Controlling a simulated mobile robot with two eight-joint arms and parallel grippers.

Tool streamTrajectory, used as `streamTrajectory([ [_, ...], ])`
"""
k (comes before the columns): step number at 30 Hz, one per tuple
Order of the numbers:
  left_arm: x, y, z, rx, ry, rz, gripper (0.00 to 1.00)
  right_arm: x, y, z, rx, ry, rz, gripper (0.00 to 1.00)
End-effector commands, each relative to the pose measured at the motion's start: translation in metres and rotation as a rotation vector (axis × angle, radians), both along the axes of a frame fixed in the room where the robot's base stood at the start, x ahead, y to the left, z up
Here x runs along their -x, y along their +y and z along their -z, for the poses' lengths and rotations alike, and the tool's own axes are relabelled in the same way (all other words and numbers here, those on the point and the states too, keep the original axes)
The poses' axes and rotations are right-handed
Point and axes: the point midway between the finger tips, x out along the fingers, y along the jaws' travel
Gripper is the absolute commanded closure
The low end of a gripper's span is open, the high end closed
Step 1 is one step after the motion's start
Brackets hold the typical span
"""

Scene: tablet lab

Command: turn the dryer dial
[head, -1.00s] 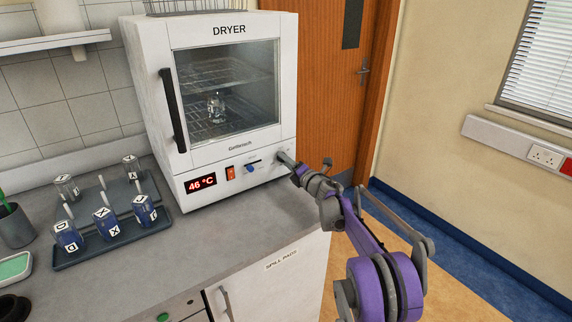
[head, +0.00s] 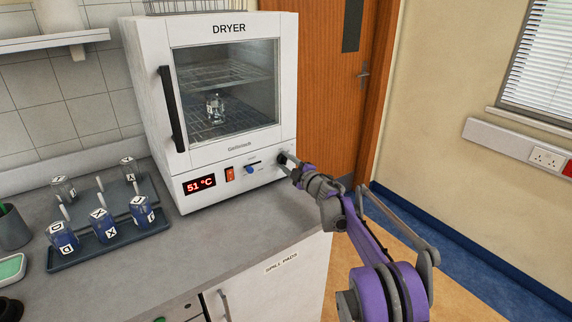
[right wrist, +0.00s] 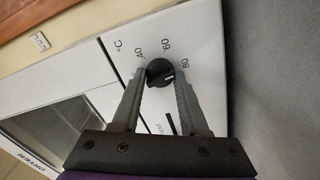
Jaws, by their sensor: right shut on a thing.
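The white dryer (head: 150,95) stands on the counter with its door closed. Its red display (head: 200,185) reads 51 °C. In the right wrist view, the black dial (right wrist: 160,72) sits on the dryer's white front panel, with the marks 40, 60 and 80 around it and a white pointer line. My right gripper (right wrist: 160,82) is shut on the dial, one finger on each side. In the head view my right gripper (head: 286,162) is at the lower right of the dryer's front and hides most of the dial. My left gripper is not in view.
A blue slider knob (head: 249,169) and an orange switch (head: 229,174) lie left of the dial. A glass beaker (head: 215,108) stands inside the dryer. A rack (head: 160,226) with several labelled bottles is on the counter at left. The counter before the dryer is clear.

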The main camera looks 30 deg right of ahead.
Motion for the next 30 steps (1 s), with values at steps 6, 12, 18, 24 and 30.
streamTrajectory([
  [6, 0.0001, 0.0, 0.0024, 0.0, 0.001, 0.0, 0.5, 0.0002, -0.0002, 0.0001, -0.084, 0.007, 0.0, 1.0],
  [12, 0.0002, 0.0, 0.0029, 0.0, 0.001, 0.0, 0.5, 0.0002, -0.0002, -0.0002, -0.116, 0.009, 0.0, 1.0],
  [18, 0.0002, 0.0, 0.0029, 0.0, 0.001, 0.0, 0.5, 0.0001, -0.0003, -0.0003, -0.122, 0.01, 0.0, 1.0],
  [24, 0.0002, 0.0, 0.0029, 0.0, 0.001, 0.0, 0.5, 0.0001, -0.0003, -0.0003, -0.121, 0.009, 0.0, 1.0],
  [30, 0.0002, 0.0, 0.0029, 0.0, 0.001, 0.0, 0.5, 0.0001, -0.0003, -0.0003, -0.121, 0.009, 0.0, 0.27],
])
